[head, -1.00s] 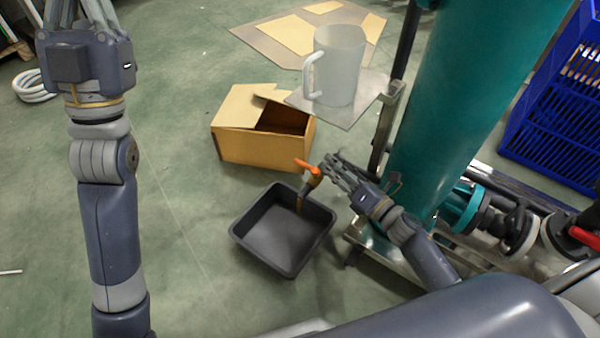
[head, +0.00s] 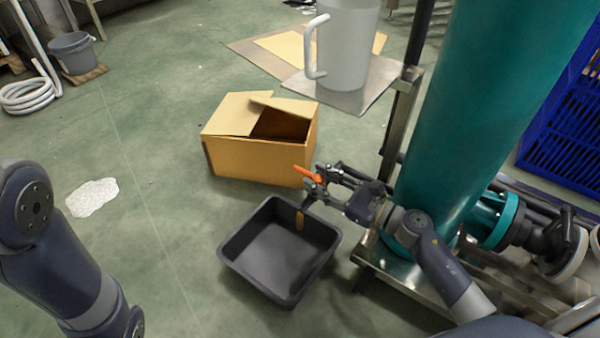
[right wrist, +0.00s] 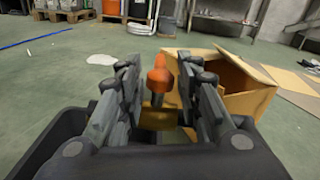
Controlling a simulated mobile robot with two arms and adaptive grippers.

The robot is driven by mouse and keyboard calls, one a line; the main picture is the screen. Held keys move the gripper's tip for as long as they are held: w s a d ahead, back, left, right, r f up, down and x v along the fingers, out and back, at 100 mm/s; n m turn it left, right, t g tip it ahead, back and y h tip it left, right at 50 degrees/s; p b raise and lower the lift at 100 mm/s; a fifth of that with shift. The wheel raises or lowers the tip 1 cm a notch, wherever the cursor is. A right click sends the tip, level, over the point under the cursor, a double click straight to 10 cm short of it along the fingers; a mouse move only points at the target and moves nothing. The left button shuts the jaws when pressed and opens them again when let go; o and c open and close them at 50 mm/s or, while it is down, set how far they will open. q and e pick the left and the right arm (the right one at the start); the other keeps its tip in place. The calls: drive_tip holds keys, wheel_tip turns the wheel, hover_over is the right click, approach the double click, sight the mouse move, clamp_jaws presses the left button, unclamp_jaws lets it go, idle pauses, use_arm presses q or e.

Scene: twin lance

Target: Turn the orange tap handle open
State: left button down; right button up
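The orange tap handle (head: 306,174) points up and to the left above the black tray in the head view. A brass-coloured tap part (head: 299,220) shows below it, against the tray's far side. My right gripper (head: 319,180) is at the handle, coming from the right. In the right wrist view the handle (right wrist: 157,82) stands between the two spread fingers of my right gripper (right wrist: 158,66), with a gap on both sides. The fingers are open and not closed on it. My left gripper is out of view; only part of that arm shows at the left.
The black tray (head: 232,245) lies on the floor below the tap. An open cardboard box (head: 255,158) stands behind. A teal column (head: 450,120) rises close to the right arm. A white jug (head: 345,45) stands on a metal plate (head: 378,88). The floor at left is mostly clear.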

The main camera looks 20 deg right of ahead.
sight(300, 168)
drive_tip(key=b+x, duration=0.1)
drive_tip(key=x, duration=0.5)
drive_tip(key=shift+w, duration=0.1)
clamp_jaws()
